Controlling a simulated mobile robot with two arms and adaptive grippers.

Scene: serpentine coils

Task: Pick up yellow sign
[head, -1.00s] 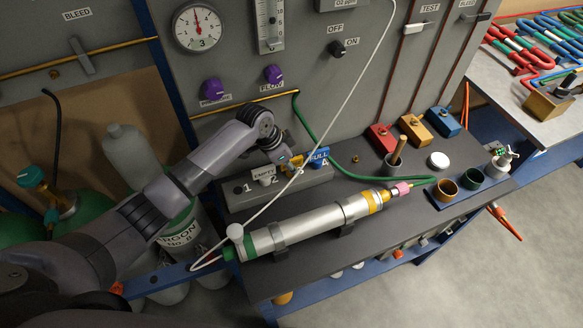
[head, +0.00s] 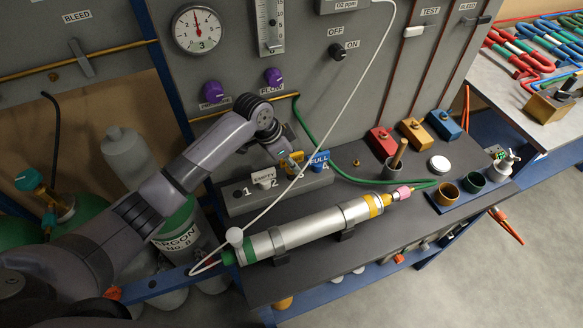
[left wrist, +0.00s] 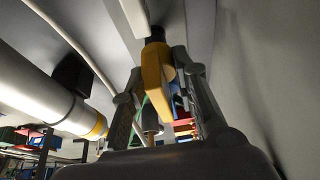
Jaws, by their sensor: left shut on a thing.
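The yellow sign (left wrist: 156,72) is between the two fingers of my left gripper (left wrist: 160,88) in the left wrist view. In the head view a little of the yellow sign (head: 297,156) shows at the fingertips of my left gripper (head: 292,163), above the grey numbered block (head: 236,204). The gripper is shut on the sign. Whether the sign still touches the block is hidden. The white EMPTY sign (head: 264,178) stands to its left on the block and the blue FULL sign (head: 319,161) to its right. My right gripper is not in view.
A silver cylinder (head: 300,230) lies in brackets in front of the block. A white cord (head: 344,108) crosses close to my gripper. The grey panel (head: 300,85) with purple knobs stands behind. Red, yellow and blue blocks (head: 415,131) stand at the right.

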